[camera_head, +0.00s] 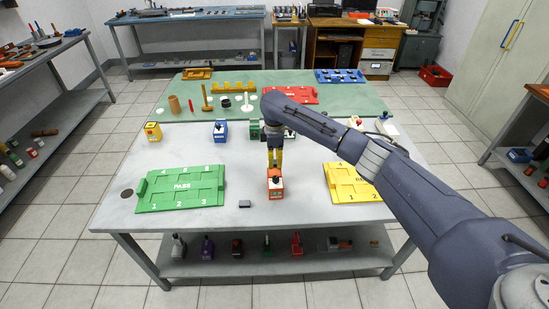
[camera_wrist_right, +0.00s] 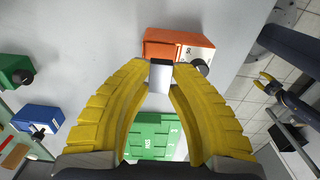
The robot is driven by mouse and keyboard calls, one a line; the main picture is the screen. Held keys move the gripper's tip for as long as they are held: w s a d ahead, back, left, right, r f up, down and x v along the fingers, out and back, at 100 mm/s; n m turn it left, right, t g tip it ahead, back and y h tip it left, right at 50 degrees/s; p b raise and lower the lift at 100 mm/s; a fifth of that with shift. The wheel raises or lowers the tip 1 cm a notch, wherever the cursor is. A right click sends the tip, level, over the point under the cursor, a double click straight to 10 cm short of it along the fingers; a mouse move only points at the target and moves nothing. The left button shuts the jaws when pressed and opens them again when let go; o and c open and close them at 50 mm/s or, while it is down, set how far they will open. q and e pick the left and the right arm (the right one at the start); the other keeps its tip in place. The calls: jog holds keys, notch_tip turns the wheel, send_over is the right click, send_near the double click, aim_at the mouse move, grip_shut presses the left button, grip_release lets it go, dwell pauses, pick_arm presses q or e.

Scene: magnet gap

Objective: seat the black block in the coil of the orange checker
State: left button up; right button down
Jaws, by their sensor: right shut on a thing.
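The orange checker (camera_head: 275,189) stands near the front middle of the table. It also shows at the top of the right wrist view (camera_wrist_right: 178,44), with a dark round knob at its side. My right gripper (camera_head: 274,166) points down just above the checker. A small dark grey block (camera_head: 244,203) lies on the table left of the checker.
A green PASS tray (camera_head: 163,204) lies left and a yellow tray (camera_head: 342,177) right. Blue (camera_head: 221,134) and green (camera_head: 254,131) checkers stand behind, with a yellow one (camera_head: 153,134) at the back left. The table between the PASS tray and the orange checker is mostly clear.

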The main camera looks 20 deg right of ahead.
aim_at(274, 172)
jog(key=shift+f, duration=1.8)
jog(key=shift+f, duration=0.3)
jog(key=c, duration=1.1)
grip_release()
jog(key=shift+c, duration=0.2)
jog(key=shift+c, duration=0.3)
jog(key=shift+r, duration=2.25)
jog(key=o, duration=0.6)
jog(key=shift+r, duration=6.05)
